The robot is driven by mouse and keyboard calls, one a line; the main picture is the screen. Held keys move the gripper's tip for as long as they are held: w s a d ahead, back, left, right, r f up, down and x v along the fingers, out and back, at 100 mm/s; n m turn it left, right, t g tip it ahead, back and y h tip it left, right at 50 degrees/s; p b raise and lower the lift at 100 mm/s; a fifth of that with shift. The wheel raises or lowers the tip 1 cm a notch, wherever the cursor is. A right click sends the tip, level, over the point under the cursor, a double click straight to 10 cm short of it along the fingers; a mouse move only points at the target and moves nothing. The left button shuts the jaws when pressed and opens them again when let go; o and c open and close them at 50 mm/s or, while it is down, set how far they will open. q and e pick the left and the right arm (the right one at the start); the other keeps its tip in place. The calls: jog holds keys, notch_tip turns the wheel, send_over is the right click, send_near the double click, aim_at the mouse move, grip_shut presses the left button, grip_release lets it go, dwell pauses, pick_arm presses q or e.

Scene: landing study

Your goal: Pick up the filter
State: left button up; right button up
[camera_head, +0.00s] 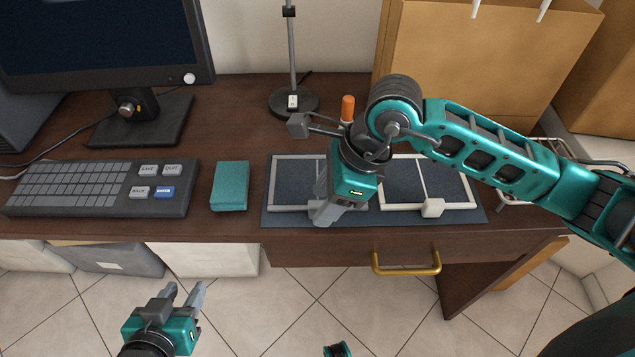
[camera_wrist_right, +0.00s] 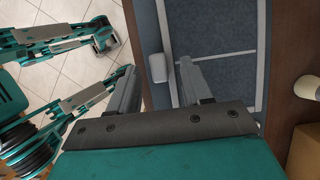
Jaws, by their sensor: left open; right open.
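No label marks the filter. Two flat, pale-framed panels lie on a dark blue mat (camera_head: 479,216) on the desk: a left one (camera_head: 290,208) and a right one (camera_head: 473,185), the right with a white block (camera_head: 433,208) on its front edge. My right gripper (camera_head: 322,212) is open over the front of the left panel, partly hiding it. In the right wrist view, a pale block (camera_wrist_right: 158,68) on a panel's front edge appears between the open fingers; contact cannot be told. My left gripper (camera_head: 187,292) is open and empty, over the floor before the desk.
A teal block (camera_head: 230,186) and a keyboard (camera_head: 75,188) lie left of the mat. A lamp base (camera_head: 294,103) and an orange upright piece (camera_head: 347,108) stand behind it. A brown bag (camera_head: 475,60) stands back right. A brass drawer handle (camera_head: 407,269) juts from the desk front.

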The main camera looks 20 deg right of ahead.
jog(key=shift+c, duration=0.5)
grip_shut()
jog(key=shift+r, duration=0.1)
